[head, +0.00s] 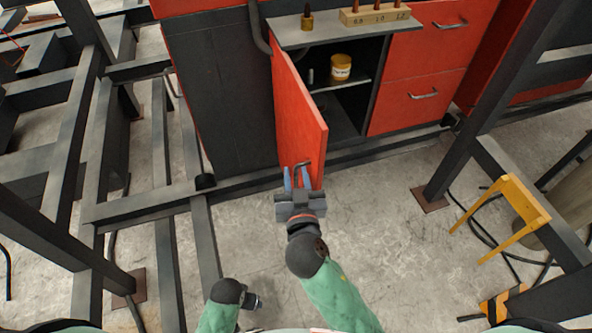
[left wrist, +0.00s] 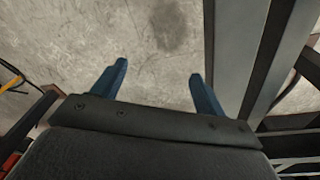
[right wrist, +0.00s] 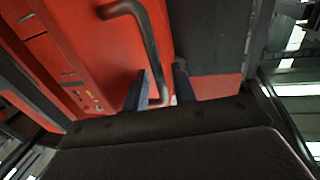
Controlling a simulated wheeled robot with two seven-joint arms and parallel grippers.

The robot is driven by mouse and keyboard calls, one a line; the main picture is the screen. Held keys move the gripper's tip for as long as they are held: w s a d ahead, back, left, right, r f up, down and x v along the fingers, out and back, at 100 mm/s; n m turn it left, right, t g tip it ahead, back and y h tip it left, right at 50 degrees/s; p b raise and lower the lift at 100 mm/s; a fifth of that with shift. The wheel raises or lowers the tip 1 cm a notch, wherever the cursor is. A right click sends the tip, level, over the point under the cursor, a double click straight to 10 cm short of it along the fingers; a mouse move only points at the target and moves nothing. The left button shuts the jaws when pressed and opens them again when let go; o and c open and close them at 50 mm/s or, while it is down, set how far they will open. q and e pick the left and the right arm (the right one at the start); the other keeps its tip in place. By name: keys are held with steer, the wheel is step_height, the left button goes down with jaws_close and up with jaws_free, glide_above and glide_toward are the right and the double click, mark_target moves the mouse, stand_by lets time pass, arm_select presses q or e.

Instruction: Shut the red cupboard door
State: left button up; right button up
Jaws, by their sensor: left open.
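The red cupboard door (head: 296,112) stands open at the left of the cupboard, swung out toward me. Its dark bar handle (right wrist: 142,25) is near the free lower end. My right gripper (head: 297,178) is at this handle, with its blue fingers on either side of the bar; they are close together around it in the right wrist view. My left gripper (head: 252,302) is low near the bottom of the head view. In the left wrist view its fingers are wide apart (left wrist: 160,85), with only bare floor between them.
The open cupboard holds a yellow tin (head: 341,67) on a shelf. A grey top (head: 330,34) carries a small bottle and a wooden block. Red drawers (head: 416,100) are to the right. Dark steel beams (head: 150,203) run at left and right; a yellow stand (head: 520,205) is at right.

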arm_select(q)
steer(key=shift+s+f, duration=0.1)
steer(key=shift+f, duration=0.5)
arm_select(e)
steer(key=shift+w, duration=0.35)
arm_select(q)
steer(key=shift+a, duration=0.1)
arm_select(e)
jaws_close()
